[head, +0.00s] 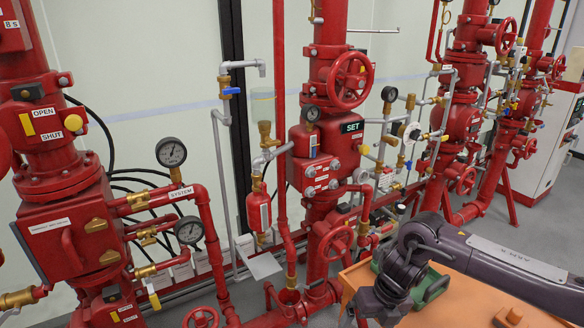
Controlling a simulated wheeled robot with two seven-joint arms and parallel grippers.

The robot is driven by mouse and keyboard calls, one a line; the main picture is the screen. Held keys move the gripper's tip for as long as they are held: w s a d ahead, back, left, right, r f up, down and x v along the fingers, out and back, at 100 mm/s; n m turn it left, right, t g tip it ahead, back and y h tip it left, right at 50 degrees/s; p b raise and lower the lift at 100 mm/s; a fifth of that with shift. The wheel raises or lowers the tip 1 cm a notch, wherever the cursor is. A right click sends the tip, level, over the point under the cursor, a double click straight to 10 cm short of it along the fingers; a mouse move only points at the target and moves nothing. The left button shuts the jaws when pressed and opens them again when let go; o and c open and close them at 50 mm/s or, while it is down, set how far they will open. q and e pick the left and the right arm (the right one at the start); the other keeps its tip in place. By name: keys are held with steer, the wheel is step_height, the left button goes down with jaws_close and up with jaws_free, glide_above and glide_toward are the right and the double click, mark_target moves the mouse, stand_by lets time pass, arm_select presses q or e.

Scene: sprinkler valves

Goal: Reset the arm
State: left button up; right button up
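My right arm (500,262), dark purple-grey with a light label plate, reaches in from the right edge in the head view. It bends at a dark wrist joint (420,232) and points downward. My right gripper (372,306) is at the lower middle, near the bottom edge of the picture, apart from the red pipes behind it as far as I can see. Its fingers are dark and partly cut off, so I cannot tell whether they are open or shut. I see nothing clearly held. My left arm and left gripper are not in view.
A SET sign (352,127) marks the middle riser. A white cabinet (530,125) stands at the right.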

steer(key=w+a+f+m+t+y, duration=0.1)
steer(key=w+a+f+m+y, duration=0.1)
steer(key=a+f+m+y, duration=0.5)
steer(key=a+f+m+t+h, duration=0.2)
steer(key=a+f+m+t, duration=0.15)
steer(key=f+m, duration=1)
steer(key=s+d+f+m+h, duration=0.2)
steer(key=s+d+f+m, duration=0.35)
steer(key=s+f, duration=0.55)
steer(key=s+d+f+m+h, duration=0.35)
steer(key=s+d+f, duration=0.25)
steer(key=s+f, duration=0.55)
steer(key=s+d+f+m+g+h, duration=0.1)
steer(key=s+d+f+m+g, duration=0.1)
steer(key=s, duration=0.8)
steer(key=s+d+f+m+g+h, duration=0.1)
steer(key=s+d+f+m+g, duration=0.1)
steer(key=s, duration=0.9)
steer(key=shift+s+d+f+m, duration=0.25)
steer(key=shift+d+f+m, duration=0.15)
steer(key=shift+f+m, duration=0.35)
steer(key=shift+r, duration=0.1)
